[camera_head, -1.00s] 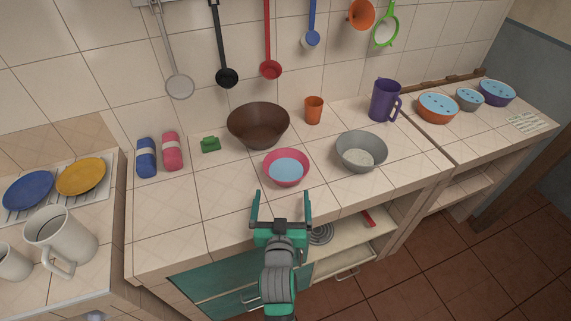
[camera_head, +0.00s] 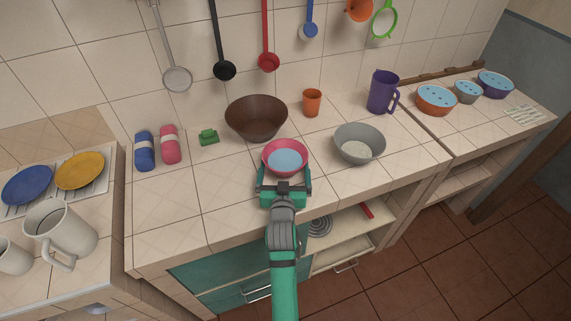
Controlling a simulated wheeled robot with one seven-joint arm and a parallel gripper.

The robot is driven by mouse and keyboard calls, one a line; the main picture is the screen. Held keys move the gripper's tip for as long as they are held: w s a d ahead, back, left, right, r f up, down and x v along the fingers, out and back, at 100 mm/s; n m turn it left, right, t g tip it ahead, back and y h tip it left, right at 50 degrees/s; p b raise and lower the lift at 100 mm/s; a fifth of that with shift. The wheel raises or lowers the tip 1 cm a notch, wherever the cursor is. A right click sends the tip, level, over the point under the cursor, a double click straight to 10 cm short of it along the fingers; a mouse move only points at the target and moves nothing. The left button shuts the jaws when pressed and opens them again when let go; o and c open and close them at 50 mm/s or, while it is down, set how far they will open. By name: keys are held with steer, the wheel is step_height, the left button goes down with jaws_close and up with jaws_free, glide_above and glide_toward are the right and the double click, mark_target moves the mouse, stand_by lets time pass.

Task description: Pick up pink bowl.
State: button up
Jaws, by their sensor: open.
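The pink bowl (camera_head: 285,144) stands upright on the tiled counter, near its middle. Its inside looks light blue. My gripper (camera_head: 284,172) is open and comes in from the front edge, with its fingers spread at the near side of the bowl. The fingertips overlap the bowl's near left and right sides in the picture. I cannot tell whether they touch it. The near lower part of the bowl is partly hidden by the gripper.
A brown bowl (camera_head: 256,116) stands behind and left of the pink bowl, and a grey bowl (camera_head: 360,140) stands to the right. An orange cup (camera_head: 312,103), purple pitcher (camera_head: 382,92) and green object (camera_head: 208,136) stand farther back. The counter's left front is clear.

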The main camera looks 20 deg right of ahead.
steer(key=shift+w+a, duration=0.1)
steer(key=shift+w, duration=0.05)
steer(key=c, duration=0.3)
steer(key=shift+a, duration=0.1)
steer(key=c, duration=0.7)
steer(key=shift+s+d, duration=0.2)
steer(key=shift+d, duration=0.15)
steer(key=shift+a+r, duration=0.15)
steer(key=shift+r, duration=0.75)
steer(key=s+r, duration=0.1)
steer(key=r, duration=0.1)
steer(key=s+d+r, duration=0.1)
steer(key=r, duration=0.1)
steer(key=s+r, duration=0.2)
steer(key=r, duration=0.1)
steer(key=shift+s+d, duration=0.1)
steer(key=shift+d, duration=0.1)
steer(key=s+d+r, duration=0.1)
steer(key=s, duration=0.2)
steer(key=s+d+r, duration=0.1)
steer(key=s+r, duration=0.1)
steer(key=s, duration=0.1)
steer(key=s+r, duration=0.1)
steer(key=s, duration=0.2)
steer(key=shift+d+r, duration=0.15)
steer(key=shift+d, duration=0.25)
steer(key=shift+d, duration=0.15)
steer(key=shift+c, duration=0.2)
